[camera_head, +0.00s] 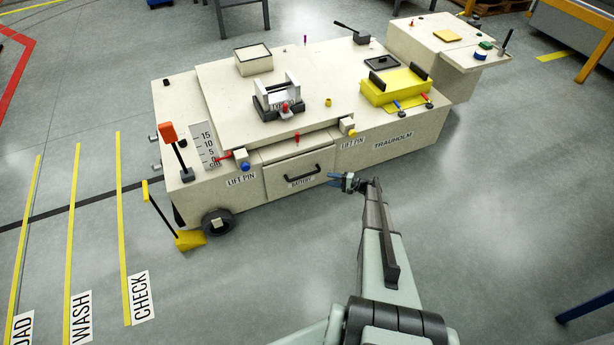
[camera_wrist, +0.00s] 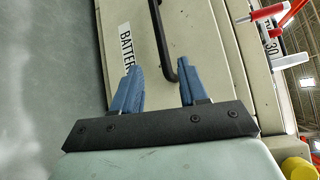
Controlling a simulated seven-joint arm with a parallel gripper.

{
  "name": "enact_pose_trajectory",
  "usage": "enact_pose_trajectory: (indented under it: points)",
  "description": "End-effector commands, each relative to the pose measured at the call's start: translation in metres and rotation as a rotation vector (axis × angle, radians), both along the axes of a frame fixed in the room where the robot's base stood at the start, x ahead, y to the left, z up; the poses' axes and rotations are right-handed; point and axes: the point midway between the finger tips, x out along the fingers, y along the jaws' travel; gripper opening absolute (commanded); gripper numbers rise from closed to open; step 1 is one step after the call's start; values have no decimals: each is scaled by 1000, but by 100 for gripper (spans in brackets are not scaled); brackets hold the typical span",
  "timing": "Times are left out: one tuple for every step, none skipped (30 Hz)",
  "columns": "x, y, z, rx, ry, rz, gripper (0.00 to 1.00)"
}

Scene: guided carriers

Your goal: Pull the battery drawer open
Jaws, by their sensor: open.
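The battery drawer (camera_head: 283,182) is a beige front panel in the side of the beige carrier, with a black bar handle (camera_head: 303,180) and a label below it. The drawer looks shut. In the wrist view the drawer front (camera_wrist: 147,45) appears turned on its side, with the black handle (camera_wrist: 158,35) running down from the top edge. My gripper (camera_head: 345,180) is just right of the drawer in the head view. In the wrist view my gripper (camera_wrist: 160,72) shows two blue fingers spread apart, with the handle's near end between their tips in the picture. Contact cannot be told.
Lift pins, one with a blue knob (camera_head: 245,167), flank the drawer. A yellow box (camera_head: 395,87) and a white-handled block (camera_head: 278,98) sit on top. A yellow pedal (camera_head: 190,240) and black wheel (camera_head: 218,222) stand at lower left. Floor before the drawer is clear apart from my arm.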

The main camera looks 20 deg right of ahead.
Motion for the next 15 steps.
enact_pose_trajectory:
  points:
    - [0,0,2,-12,-22,4,43]
    - [-1,1,2,-21,-31,8,43]
    - [-1,1,2,-33,-43,12,43]
    - [-1,1,2,-39,-50,15,43]
    - [-1,2,2,-46,-57,16,43]
    - [0,2,1,-52,-63,17,43]
    - [0,3,1,-55,-65,19,43]
    - [1,4,1,-58,-68,20,43]
    - [3,6,1,-60,-70,20,43]
    - [5,7,0,-61,-71,20,43]
    - [7,9,0,-61,-70,21,43]
    - [10,12,-1,-61,-69,21,43]
    - [13,15,-2,-61,-69,21,43]
    - [16,18,-3,-61,-69,21,43]
    - [20,23,-3,-60,-69,21,43]
